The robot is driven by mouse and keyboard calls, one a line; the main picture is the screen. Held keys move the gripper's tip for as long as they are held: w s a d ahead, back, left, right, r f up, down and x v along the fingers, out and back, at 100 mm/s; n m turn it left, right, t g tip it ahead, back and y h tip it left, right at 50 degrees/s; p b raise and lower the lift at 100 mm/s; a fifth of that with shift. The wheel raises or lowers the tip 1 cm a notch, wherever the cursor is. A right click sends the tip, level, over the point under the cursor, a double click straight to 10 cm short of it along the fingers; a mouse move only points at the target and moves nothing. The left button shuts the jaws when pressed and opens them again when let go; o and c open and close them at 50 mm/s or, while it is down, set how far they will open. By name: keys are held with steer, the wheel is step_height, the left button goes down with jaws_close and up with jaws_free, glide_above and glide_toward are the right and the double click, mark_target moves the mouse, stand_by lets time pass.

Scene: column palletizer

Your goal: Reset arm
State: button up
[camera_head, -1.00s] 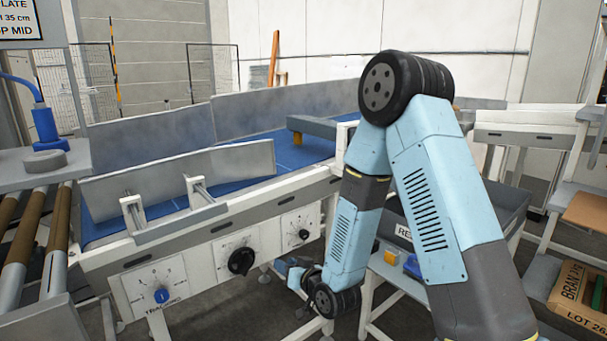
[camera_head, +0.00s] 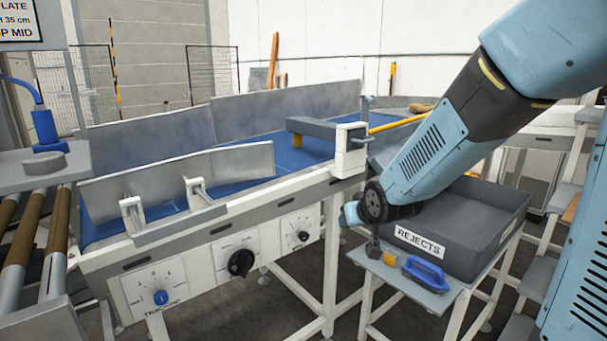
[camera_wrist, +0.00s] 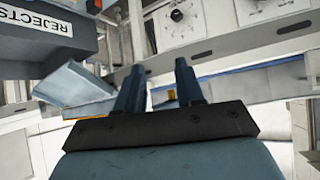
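My gripper (camera_wrist: 159,66) shows in the wrist view with its two dark fingers apart and nothing held between them. In the head view my arm comes in from the upper right and slants down to the left. Its wrist is in front of the grey REJECTS bin (camera_head: 450,236), above the small side table. The fingers cannot be made out clearly in the head view. The bin also shows at the upper left of the wrist view (camera_wrist: 50,37).
The blue-belted conveyor (camera_head: 300,157) with grey side guards crosses the middle. Its front panel has knobs (camera_head: 241,262). A blue-handled tool (camera_head: 424,271) and a small yellow item (camera_head: 391,257) lie on the side table (camera_head: 412,284). A roller conveyor (camera_head: 32,235) is at the left.

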steer(key=s+d+r+m+g, duration=0.1)
steer(key=s+d+r, duration=0.2)
steer(key=s, duration=0.5)
steer(key=s+d+r+m+g+h, duration=0.1)
steer(key=s+d+r, duration=0.3)
steer(key=s, duration=0.4)
steer(key=s+d+r+g+h, duration=0.1)
steer(key=s+d+r, duration=0.3)
steer(key=s, duration=0.4)
steer(key=shift+d+m+g, duration=0.15)
steer(key=shift+m+g, duration=0.25)
steer(key=shift+g, duration=0.2)
